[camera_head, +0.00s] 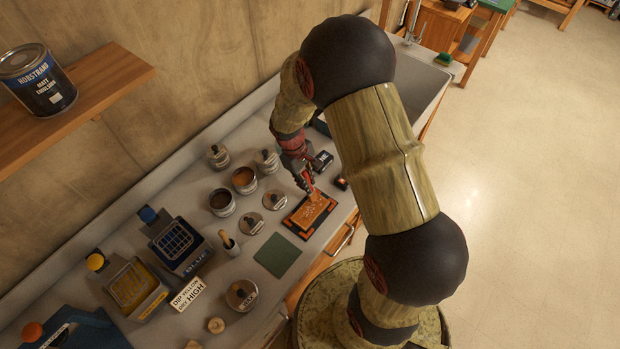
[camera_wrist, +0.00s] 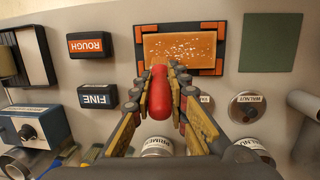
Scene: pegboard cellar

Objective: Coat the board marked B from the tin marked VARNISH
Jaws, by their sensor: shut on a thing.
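My gripper (camera_head: 304,178) is shut on a red-handled tool (camera_wrist: 163,95), probably a brush; the fingers show along both sides in the wrist view (camera_wrist: 165,88). Its working end is hidden behind the handle. An orange-brown board (camera_head: 307,215) lies in a dark holder with orange corners (camera_head: 292,225); pale speckles cover part of it, and I read no letter on it. The tool's end is over or at the board; contact cannot be told. Two tins stand open, one amber inside (camera_head: 244,180), one dark (camera_head: 222,201). No VARNISH label is readable; one lid reads WALNUT (camera_wrist: 248,107).
ROUGH (camera_wrist: 90,45) and FINE (camera_wrist: 97,97) blocks lie left of the board in the wrist view. A green mat (camera_head: 278,255) lies on the other side. Closed tins, a cup (camera_head: 229,243) and blue (camera_head: 180,247) and yellow (camera_head: 135,287) dip trays stand along the bench.

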